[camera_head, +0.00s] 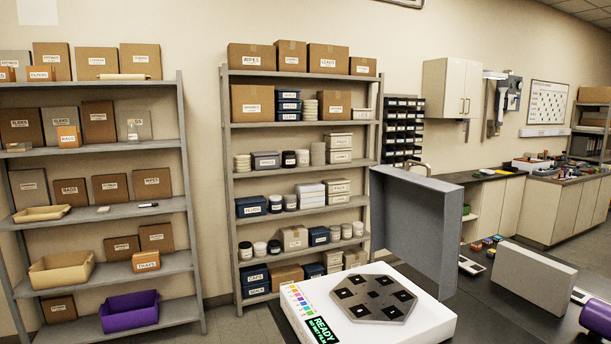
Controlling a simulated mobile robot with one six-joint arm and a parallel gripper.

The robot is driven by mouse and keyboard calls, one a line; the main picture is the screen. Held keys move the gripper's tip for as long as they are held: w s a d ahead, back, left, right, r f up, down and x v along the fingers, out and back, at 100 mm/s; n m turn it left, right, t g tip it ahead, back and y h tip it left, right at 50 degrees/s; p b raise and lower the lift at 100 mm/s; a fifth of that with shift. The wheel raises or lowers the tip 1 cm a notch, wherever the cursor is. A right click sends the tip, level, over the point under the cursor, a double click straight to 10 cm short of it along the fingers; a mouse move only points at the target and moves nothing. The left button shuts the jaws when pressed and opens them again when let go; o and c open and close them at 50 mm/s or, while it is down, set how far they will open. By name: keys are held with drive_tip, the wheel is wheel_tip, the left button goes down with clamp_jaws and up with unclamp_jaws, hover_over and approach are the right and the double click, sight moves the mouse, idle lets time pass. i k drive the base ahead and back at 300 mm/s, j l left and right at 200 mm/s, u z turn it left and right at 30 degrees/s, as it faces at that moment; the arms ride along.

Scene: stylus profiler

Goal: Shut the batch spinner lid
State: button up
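The batch spinner (435,326) is a white box on the dark bench at the lower middle. Its top carries a grey plate (362,298) with several dark square spots, a strip of coloured labels and a lit green "READY" display (322,330). The spinner's lid (412,225) is a grey, shallow box-like cover standing raised and near upright at the back right of the spinner. A curved handle (420,165) shows just above the lid's top edge; I cannot tell whether it belongs to the lid. My gripper is not in view.
A light grey box (533,275) stands on the dark bench (490,318) right of the spinner, with a purple and white object (597,314) at the right edge. Small coloured items (486,243) lie behind. Loaded shelves (302,176) line the wall.

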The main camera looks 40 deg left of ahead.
sight(418, 218)
drive_tip(key=u, duration=0.9)
